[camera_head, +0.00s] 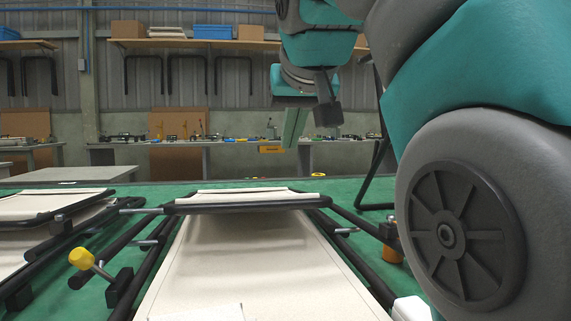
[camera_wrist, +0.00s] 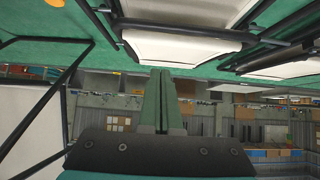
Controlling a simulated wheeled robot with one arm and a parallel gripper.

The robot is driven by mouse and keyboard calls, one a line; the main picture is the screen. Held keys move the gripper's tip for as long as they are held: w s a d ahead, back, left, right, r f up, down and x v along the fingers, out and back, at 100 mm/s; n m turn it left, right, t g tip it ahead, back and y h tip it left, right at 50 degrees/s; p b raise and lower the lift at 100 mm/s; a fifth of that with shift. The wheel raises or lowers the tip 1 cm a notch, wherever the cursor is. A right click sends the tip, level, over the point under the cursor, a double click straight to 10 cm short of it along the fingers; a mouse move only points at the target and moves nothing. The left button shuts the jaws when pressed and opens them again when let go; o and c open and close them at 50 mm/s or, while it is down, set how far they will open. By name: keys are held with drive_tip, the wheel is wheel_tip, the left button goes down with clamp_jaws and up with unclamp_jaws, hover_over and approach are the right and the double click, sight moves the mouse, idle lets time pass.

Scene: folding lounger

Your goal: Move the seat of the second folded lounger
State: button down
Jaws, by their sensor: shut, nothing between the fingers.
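A folded lounger with a cream fabric seat (camera_head: 262,262) and black tube frame lies in the middle of the head view. A raised black bar with fabric (camera_head: 245,196) crosses its far end. A second lounger (camera_head: 45,206) of the same kind is cut off at the left edge. Which one the task means I cannot tell. My gripper (camera_head: 291,145) hangs above and beyond the middle lounger, its green fingers pointing down, shut and empty. In the wrist view the gripper (camera_wrist: 161,72) is shut, and cream loungers (camera_wrist: 178,47) appear upside down at the top, apart from the fingers.
A yellow knob (camera_head: 81,258) sticks out left of the middle lounger, and an orange part (camera_head: 392,254) stands on its right. A black tube frame (camera_head: 377,180) rises at the right behind it. Workbenches (camera_head: 200,147) line the back wall. Green floor (camera_head: 230,184) is clear behind the loungers.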

drive_tip(key=s+f+b+x, duration=0.1)
drive_tip(key=s+f+x, duration=0.1)
drive_tip(key=x, duration=1)
drive_tip(key=shift+w+d+f, duration=0.15)
drive_tip(key=shift+w+f, duration=0.05)
drive_tip(key=shift+f, duration=0.1)
drive_tip(key=shift+t+y, duration=0.3)
drive_tip(key=shift+t, duration=0.4)
drive_tip(key=f+b, duration=0.1)
drive_tip(key=f, duration=0.1)
drive_tip(key=s+f+b, duration=0.1)
drive_tip(key=f+b, duration=0.3)
drive_tip(key=f, duration=0.1)
drive_tip(key=shift+s+d, duration=0.15)
